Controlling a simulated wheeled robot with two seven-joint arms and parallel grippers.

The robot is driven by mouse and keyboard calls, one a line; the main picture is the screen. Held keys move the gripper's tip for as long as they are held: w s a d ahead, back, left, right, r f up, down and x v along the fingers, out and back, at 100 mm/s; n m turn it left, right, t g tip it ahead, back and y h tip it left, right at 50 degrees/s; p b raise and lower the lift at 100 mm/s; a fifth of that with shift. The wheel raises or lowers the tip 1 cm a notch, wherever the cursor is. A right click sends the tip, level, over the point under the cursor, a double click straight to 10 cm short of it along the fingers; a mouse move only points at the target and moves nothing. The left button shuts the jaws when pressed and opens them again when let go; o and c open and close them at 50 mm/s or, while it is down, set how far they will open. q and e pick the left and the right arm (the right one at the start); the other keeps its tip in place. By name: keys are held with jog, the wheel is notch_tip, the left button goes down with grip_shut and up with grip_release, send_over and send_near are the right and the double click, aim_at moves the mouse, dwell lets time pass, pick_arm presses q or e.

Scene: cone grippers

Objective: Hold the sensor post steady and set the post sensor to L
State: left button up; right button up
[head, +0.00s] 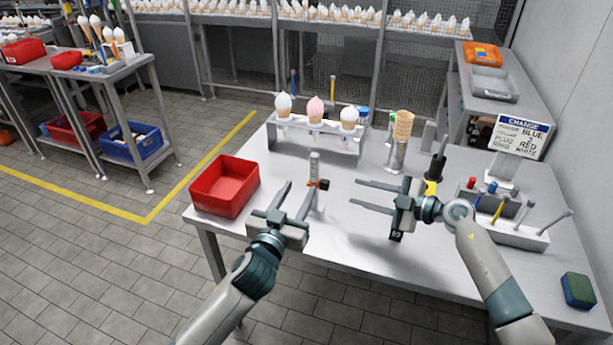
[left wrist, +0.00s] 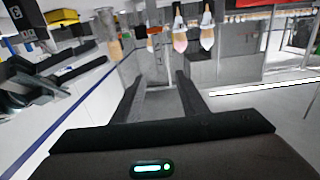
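The sensor post (head: 315,165) is a short grey upright post on the table, with a small red and black sensor (head: 323,184) low on its right side. My left gripper (head: 298,186) is open, its fingers pointing at the post from the near side, apart from it. In the left wrist view, which looks upside down, the post (left wrist: 157,45) appears beyond the two open fingers. My right gripper (head: 357,193) is open and empty to the right of the post, fingers pointing left toward the sensor. Sensor markings are too small to read.
A red bin (head: 225,186) stands left. A rack (head: 328,140) with three cones stands behind the post, and a cone stack (head: 403,125) is right of it. A tool holder (head: 515,232) and a CHANGE sign (head: 520,137) stand right. The front table middle is clear.

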aim_at(319, 154)
pick_arm(q)
jog(key=x, duration=1.7)
jog(key=shift+d, duration=0.15)
jog(key=shift+c, duration=0.6)
grip_shut()
pick_arm(e)
jog(key=shift+o, duration=0.4)
jog(key=shift+w, duration=0.1)
